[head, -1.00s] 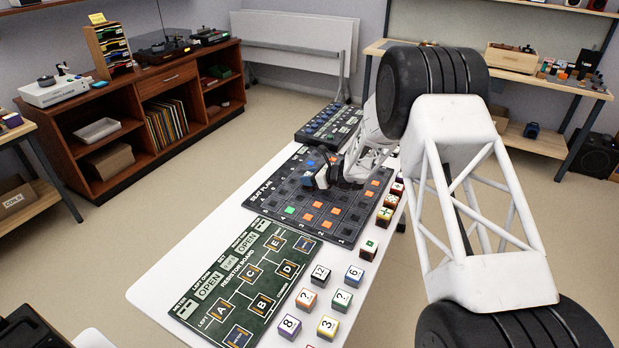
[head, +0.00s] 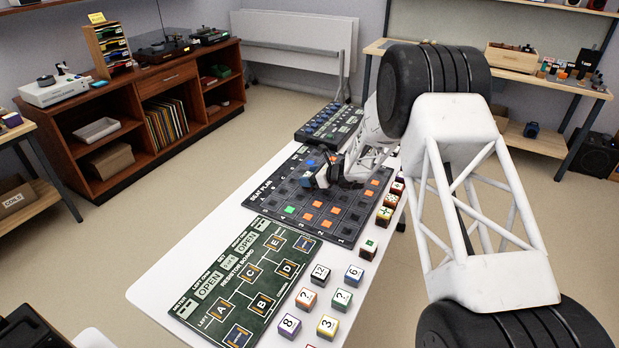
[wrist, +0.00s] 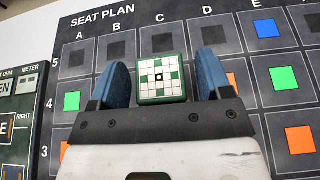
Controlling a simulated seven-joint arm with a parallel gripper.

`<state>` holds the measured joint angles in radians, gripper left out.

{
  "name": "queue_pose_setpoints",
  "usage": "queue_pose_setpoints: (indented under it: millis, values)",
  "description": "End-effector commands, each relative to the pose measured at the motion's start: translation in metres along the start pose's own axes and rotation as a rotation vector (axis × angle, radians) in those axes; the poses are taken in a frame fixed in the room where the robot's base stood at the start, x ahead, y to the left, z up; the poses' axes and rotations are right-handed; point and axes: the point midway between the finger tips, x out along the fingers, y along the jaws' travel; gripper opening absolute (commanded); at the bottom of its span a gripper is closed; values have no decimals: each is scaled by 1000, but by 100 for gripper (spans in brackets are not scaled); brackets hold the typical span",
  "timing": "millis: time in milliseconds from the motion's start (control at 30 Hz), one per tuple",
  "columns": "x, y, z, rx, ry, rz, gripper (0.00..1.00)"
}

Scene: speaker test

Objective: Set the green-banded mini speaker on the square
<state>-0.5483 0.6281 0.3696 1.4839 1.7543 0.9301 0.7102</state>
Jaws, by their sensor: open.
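A small cube with green sides and a white face of green squares and a central dot, apparently the green-banded mini speaker (wrist: 160,78), sits between my fingers in the wrist view. My gripper (wrist: 162,80) is open, with a thin gap between the cube and each blue finger. The cube is over the SEAT PLAN board (wrist: 58,38), in line with column C around row 4. It hides the square under it, and I cannot tell its exact seating. In the head view my gripper (head: 318,175) is low over the board's middle, and the cube is mostly hidden there.
Green, orange and blue squares mark the board, including a green square (wrist: 72,102). Several patterned cubes stand along the board's right edge, one at the near end (head: 370,247). The resistor board (head: 240,275) lies nearer, with numbered cubes beside it. A device with knobs (head: 330,124) stands beyond.

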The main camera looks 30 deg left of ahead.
Motion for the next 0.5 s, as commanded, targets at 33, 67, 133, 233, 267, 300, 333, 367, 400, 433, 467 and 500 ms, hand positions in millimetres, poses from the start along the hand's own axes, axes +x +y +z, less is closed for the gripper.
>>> queue_pose_setpoints:
  millis: [33,67,133,233,267,300,333,367,400,433,467,500]
  values:
    - [-4,0,0,1,0,-1,72]
    - [-6,0,0,1,0,-1,72]
    - [-13,-1,0,1,0,-2,72]
    - [-25,-1,0,1,0,-2,72]
    - [-29,-1,0,1,0,-2,72]
    - [-35,-1,0,0,0,-2,72]
    - [-39,-1,1,0,-1,-2,72]
    - [-44,-1,1,0,-1,-1,72]
    - [-51,-1,1,0,-1,-2,72]
    - [-56,-1,0,1,0,-2,72]
    - [-60,-1,0,2,0,-2,72]
    - [-67,-1,0,2,0,-3,72]
